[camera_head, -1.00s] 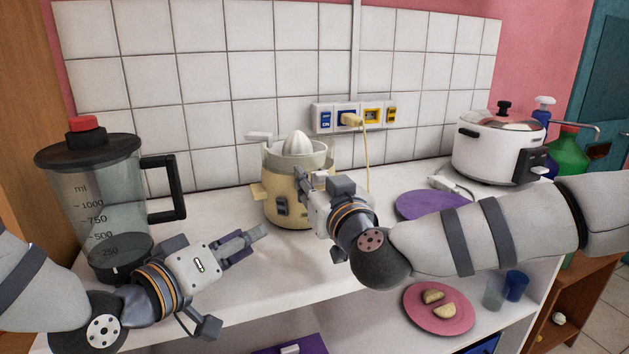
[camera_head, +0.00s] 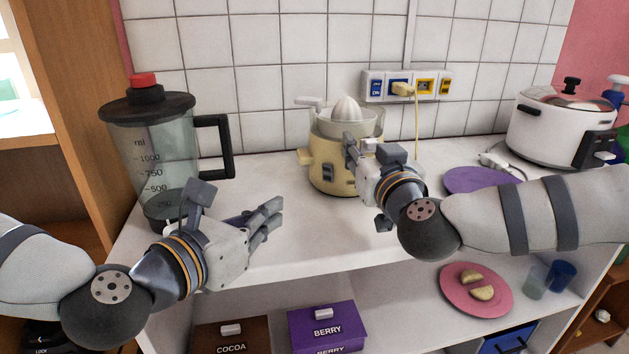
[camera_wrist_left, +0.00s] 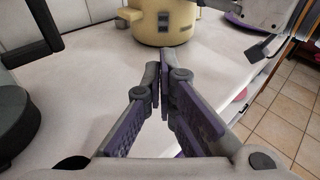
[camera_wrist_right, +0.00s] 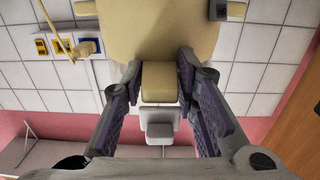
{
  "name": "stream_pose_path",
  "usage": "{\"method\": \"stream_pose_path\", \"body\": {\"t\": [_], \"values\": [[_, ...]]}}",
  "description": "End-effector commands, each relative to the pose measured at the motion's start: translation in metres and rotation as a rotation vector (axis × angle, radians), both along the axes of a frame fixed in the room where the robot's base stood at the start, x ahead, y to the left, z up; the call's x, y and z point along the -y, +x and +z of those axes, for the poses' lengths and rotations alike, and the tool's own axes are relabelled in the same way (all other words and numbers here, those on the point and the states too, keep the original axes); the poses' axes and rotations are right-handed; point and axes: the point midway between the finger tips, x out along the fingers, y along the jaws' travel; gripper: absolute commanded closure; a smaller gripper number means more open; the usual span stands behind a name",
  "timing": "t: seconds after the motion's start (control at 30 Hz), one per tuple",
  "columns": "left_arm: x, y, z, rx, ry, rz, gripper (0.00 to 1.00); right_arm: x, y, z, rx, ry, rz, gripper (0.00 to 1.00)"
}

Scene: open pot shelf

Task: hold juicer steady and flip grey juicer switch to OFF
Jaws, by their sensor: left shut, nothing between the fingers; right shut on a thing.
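The cream-yellow juicer (camera_head: 326,160) stands upright on the white counter, with a pale reamer cone on top. Its grey switch (camera_head: 328,172) is on the front and also shows in the left wrist view (camera_wrist_left: 163,22); I cannot tell its setting. My right gripper (camera_head: 349,148) is at the juicer's right side. In the right wrist view, its fingers (camera_wrist_right: 160,85) are shut on a cream side handle (camera_wrist_right: 158,76) of the juicer. My left gripper (camera_head: 279,214) is shut and empty, in front and to the left of the juicer, apart from it. Its fingertips (camera_wrist_left: 161,58) point towards the juicer.
A blender (camera_head: 158,150) with a red-topped lid stands at left. A purple plate (camera_head: 480,180) and white cooker (camera_head: 552,128) are at right. A cord runs into the wall sockets (camera_head: 400,87). The lower shelf holds boxes (camera_head: 328,328) and a pink plate (camera_head: 452,295).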

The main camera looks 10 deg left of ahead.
Motion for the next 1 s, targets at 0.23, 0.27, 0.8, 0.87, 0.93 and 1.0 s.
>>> {"method": "stream_pose_path", "body": {"t": [0.23, 0.27, 0.8, 0.87, 0.93, 1.0], "values": [[0.001, 0.003, -0.001, 0.001, 0.005, -0.001, 1.00, 0.000, 0.000, -0.002, -0.003, -0.002, 0.000, 1.00], [0.002, 0.006, -0.002, 0.001, 0.006, -0.001, 1.00, 0.000, 0.000, -0.002, -0.003, -0.002, 0.000, 1.00], [0.045, 0.104, -0.018, 0.006, 0.008, -0.003, 1.00, 0.000, 0.000, -0.002, -0.004, -0.001, 0.000, 1.00], [0.049, 0.112, -0.016, 0.006, 0.008, -0.003, 1.00, 0.000, 0.000, -0.002, -0.004, -0.001, 0.000, 1.00], [0.051, 0.119, -0.016, 0.004, 0.008, -0.002, 1.00, 0.000, 0.000, -0.002, -0.004, -0.001, 0.000, 1.00], [0.053, 0.124, -0.015, 0.003, 0.006, -0.001, 1.00, 0.000, 0.000, -0.002, -0.004, -0.001, 0.000, 1.00]]}}
